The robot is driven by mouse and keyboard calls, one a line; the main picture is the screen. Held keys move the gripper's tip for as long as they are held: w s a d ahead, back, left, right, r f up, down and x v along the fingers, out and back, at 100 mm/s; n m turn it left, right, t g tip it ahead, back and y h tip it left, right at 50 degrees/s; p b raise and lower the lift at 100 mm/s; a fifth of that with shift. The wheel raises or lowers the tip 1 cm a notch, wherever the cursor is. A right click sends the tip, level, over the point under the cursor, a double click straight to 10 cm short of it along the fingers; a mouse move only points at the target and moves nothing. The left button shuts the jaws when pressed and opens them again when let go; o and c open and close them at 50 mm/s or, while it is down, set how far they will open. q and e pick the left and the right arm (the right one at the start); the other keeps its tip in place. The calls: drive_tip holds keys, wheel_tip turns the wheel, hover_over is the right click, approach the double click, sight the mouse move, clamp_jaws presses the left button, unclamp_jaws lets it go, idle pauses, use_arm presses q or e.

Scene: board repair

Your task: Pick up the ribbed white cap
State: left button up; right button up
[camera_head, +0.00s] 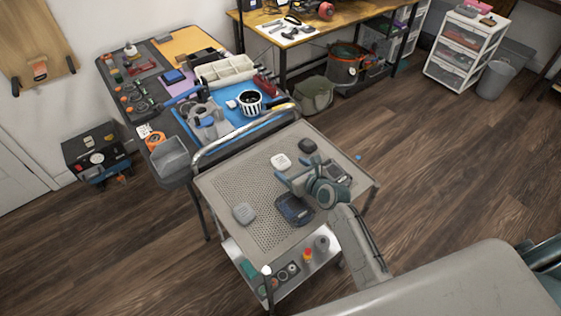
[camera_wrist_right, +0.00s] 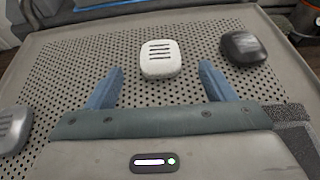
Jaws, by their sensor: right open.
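The ribbed white cap (camera_head: 281,161) lies on the perforated top of the grey cart (camera_head: 225,185). In the right wrist view the cap (camera_wrist_right: 161,58) shows dark slots on its top. My right gripper (camera_head: 298,174) is open, and its blue fingers (camera_wrist_right: 160,82) stand apart, one on each side of the cap's line. The cap is just beyond the fingertips, roughly centred between them, and nothing is held. My left gripper does not show.
A dark cap (camera_wrist_right: 243,48) lies right of the white one, and a grey cap (camera_head: 243,213) lies at the cart's left. Dark devices (camera_head: 294,209) sit near my right arm. A metal rail (camera_head: 240,132) borders the cart's far side, before a cluttered workbench.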

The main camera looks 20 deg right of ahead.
sight(284, 163)
drive_tip(key=x, duration=0.5)
drive_tip(key=shift+w+f, duration=0.15)
drive_tip(key=shift+w, duration=0.1)
drive_tip(key=shift+c, duration=1.2)
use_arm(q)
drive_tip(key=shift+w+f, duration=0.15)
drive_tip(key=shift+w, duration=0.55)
use_arm(e)
drive_tip(key=c, duration=0.8)
